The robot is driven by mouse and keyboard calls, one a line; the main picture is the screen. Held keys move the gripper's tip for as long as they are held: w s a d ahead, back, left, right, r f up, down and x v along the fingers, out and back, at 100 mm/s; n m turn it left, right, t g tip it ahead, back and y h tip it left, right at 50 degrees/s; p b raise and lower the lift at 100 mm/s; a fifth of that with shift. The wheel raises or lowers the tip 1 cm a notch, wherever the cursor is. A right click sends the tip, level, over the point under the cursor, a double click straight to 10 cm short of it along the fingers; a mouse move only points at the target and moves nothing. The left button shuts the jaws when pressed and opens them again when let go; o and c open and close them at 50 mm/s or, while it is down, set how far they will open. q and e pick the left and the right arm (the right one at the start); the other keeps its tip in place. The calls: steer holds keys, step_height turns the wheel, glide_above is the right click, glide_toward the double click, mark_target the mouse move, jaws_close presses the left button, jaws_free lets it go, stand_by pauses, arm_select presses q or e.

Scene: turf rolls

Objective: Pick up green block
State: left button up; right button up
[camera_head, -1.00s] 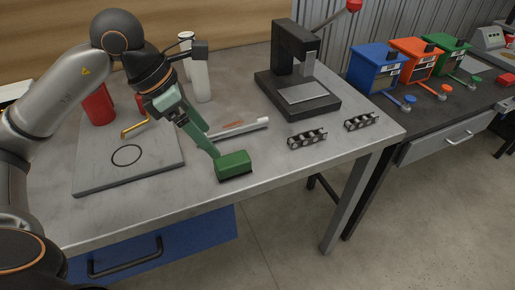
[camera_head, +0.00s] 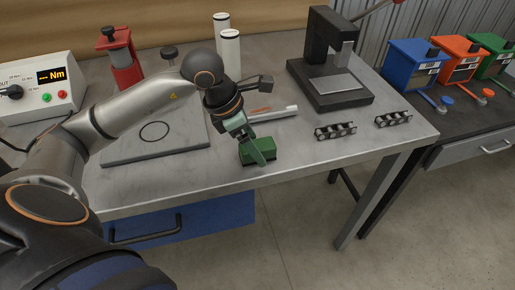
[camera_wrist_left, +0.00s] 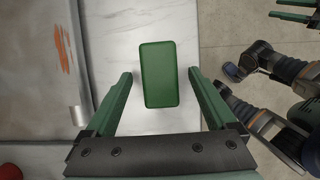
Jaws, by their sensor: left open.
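The green block (camera_head: 258,151) lies near the front edge of the grey metal table in the head view. My left gripper (camera_head: 256,150) points down over it, and a finger partly hides it. In the left wrist view the green block (camera_wrist_left: 158,75) lies between the two spread fingers of my left gripper (camera_wrist_left: 160,76), with a gap on each side. The gripper is open and holds nothing. Part of my right gripper (camera_wrist_left: 294,11) shows at the top right corner of the wrist view, its two green fingers apart.
A white-and-grey bar (camera_head: 272,115) lies just behind the block. A flat plate (camera_head: 130,150) with a black ring lies to the left. A black press (camera_head: 330,75) stands behind, and two dark racks (camera_head: 335,131) lie to the right. The table's front edge is close to the block.

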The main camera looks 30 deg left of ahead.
arm_select(q)
steer(key=shift+w+d+f, duration=0.1)
steer(key=shift+w+f, duration=0.05)
steer(key=shift+f, duration=0.3)
steer(key=shift+c, duration=0.2)
steer(key=c, duration=1.2)
steer(key=shift+c, duration=0.8)
jaws_close()
steer(key=shift+r, duration=0.15)
